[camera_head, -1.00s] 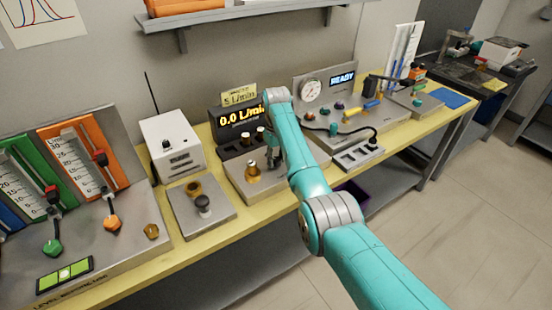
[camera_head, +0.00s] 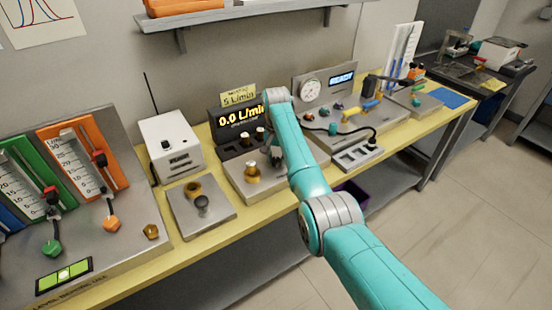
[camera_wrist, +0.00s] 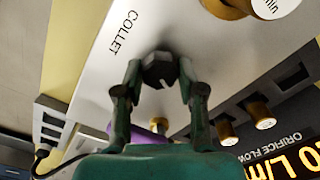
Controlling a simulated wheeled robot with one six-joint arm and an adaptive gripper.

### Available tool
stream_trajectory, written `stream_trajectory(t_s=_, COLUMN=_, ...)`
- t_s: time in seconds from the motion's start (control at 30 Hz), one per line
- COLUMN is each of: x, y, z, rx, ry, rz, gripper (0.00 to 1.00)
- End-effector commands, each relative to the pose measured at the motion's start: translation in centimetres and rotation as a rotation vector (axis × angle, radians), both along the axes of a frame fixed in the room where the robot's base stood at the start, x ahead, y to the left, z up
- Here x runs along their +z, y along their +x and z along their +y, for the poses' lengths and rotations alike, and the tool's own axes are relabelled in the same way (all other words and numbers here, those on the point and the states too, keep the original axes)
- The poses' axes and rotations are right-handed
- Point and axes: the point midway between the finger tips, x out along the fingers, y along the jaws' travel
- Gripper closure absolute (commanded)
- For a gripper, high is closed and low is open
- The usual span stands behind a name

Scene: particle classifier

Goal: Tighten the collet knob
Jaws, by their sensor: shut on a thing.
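The collet knob (camera_wrist: 159,70) is a dark, faceted knob with a pale mark on its face. It sits on a light metal panel (camera_wrist: 85,70) beside the printed word COLLET in the wrist view. My gripper (camera_wrist: 159,78) has one finger on each side of the knob and is shut on it. In the head view my arm reaches over the middle station, and the arm hides the knob and most of my gripper there.
Brass fittings (camera_head: 252,170) stand on the same station, left of my arm. An orifice flow display (camera_head: 240,117) behind reads 0.0 L/min. A white box (camera_head: 170,145) and a small panel with knobs (camera_head: 215,222) stand to the left. A READY panel (camera_head: 325,85) stands behind right.

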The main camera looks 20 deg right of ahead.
Motion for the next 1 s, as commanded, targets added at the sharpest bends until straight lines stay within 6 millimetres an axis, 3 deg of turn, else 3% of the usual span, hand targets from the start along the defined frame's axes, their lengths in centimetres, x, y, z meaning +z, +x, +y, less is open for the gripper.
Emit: stream_trajectory(t_s=1.0, x=0.07, y=-0.14, z=-0.12, rx=-0.910, ry=0.001, rz=-0.002, gripper=0.96)
